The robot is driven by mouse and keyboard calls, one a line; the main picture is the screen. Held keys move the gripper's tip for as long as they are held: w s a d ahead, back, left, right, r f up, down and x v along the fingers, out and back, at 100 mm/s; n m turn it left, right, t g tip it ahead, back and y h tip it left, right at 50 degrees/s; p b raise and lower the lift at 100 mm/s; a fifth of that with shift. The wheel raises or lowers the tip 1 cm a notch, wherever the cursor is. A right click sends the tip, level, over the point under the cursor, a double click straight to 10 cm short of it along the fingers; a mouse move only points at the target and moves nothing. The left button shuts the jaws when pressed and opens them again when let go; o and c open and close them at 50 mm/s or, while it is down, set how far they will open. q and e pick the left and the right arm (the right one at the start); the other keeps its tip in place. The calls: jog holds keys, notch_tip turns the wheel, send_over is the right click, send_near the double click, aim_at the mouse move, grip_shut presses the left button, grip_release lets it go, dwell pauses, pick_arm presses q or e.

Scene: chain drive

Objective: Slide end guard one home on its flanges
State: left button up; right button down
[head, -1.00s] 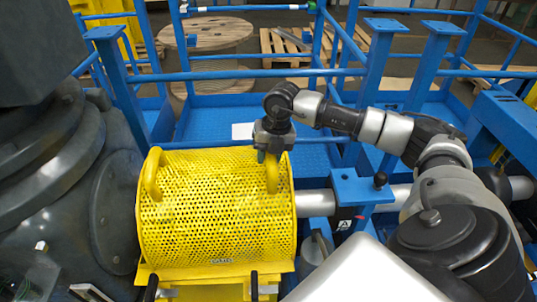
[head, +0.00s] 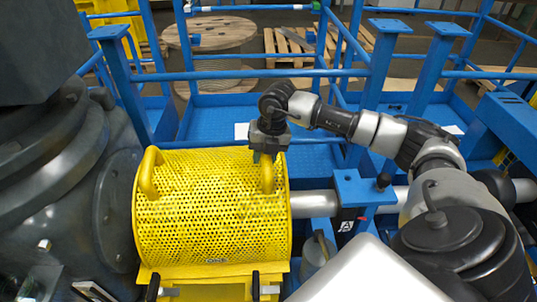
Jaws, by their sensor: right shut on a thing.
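The end guard (head: 205,215) is a yellow perforated half-drum cover with two yellow handles on top, in the middle of the head view. It sits over the shaft line between the dark grey housing (head: 115,210) and the bare shaft (head: 313,204). My right gripper (head: 265,160) is shut on the guard's right handle (head: 267,178), from above. The left handle (head: 149,172) is free. Below the guard's front edge are a yellow flange strip (head: 210,274) and two black-handled latches or clamps (head: 256,286). Whether the guard is fully seated I cannot tell. My left gripper is out of view.
A blue bracket (head: 362,188) with a black knob stands right of the guard, close to my right arm. Blue railings (head: 240,76) run behind. The blue deck (head: 215,115) behind the guard is mostly clear. A cable reel (head: 212,33) and pallets lie farther back.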

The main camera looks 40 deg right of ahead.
jog(key=shift+w+a, duration=0.25)
jog(key=shift+a, duration=0.2)
jog(key=shift+w+a, duration=0.3)
jog(key=shift+a, duration=0.1)
jog(key=c, duration=0.8)
grip_release()
jog(key=shift+d+r, duration=0.1)
jog(key=shift+r, duration=0.05)
jog(key=r, duration=0.3)
jog(key=d+r+b, duration=0.1)
jog(key=r, duration=0.3)
jog(key=s+r+b, duration=0.1)
jog(key=r, duration=0.2)
jog(key=shift+d+r, duration=0.2)
jog(key=shift+d, duration=0.1)
